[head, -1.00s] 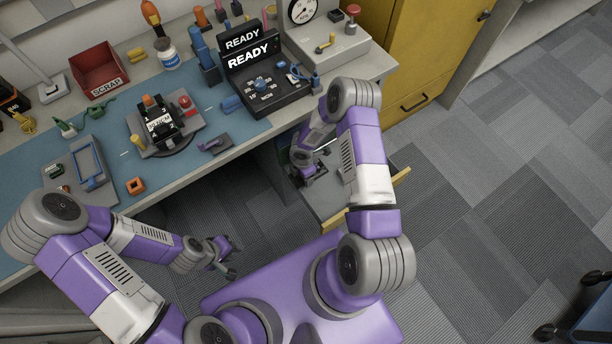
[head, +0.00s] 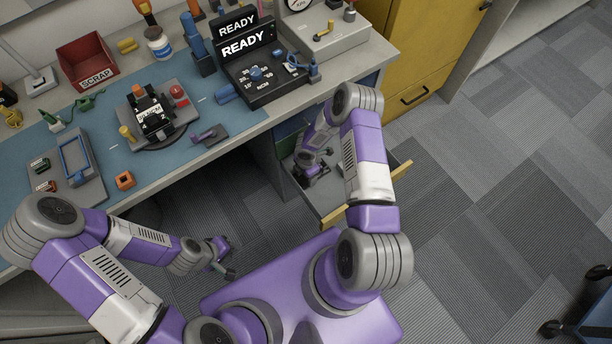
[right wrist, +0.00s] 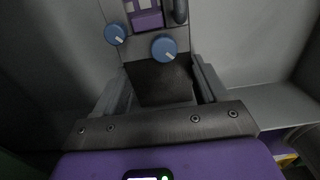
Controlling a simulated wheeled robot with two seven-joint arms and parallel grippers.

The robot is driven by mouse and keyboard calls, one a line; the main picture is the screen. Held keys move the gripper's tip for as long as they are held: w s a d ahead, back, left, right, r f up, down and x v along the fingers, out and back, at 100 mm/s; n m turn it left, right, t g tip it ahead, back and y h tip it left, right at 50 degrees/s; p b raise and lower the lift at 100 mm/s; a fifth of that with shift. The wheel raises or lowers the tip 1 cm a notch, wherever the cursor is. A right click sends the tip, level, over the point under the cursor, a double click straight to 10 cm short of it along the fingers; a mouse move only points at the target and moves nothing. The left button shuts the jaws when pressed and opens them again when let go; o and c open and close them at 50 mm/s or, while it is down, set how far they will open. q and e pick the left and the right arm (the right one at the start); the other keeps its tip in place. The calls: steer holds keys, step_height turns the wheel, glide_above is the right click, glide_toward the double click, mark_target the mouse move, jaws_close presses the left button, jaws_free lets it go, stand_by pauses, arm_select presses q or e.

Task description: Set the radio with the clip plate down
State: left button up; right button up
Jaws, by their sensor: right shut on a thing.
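My right gripper (head: 312,172) reaches down into the open drawer (head: 335,208) below the bench. In the right wrist view my right gripper (right wrist: 165,88) is shut on a dark radio (right wrist: 158,72) with blue knobs and a purple panel. The radio's lower part and any clip plate on it are hidden. In the head view the arm covers most of it. My left gripper (head: 226,258) looks open and empty, over the floor in front of the bench.
The blue mat (head: 115,145) holds a fixture with a labelled black unit (head: 153,117), a grey tray with a blue frame (head: 77,160), an orange block (head: 124,181) and a small grey-purple part (head: 209,135). The READY tester (head: 262,75) stands behind. The yellow cabinet (head: 425,55) is at right.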

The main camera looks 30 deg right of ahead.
steer(key=shift+f, duration=0.15)
steer(key=o, duration=0.8)
steer(key=shift+f, duration=0.1)
steer(key=o, duration=0.5)
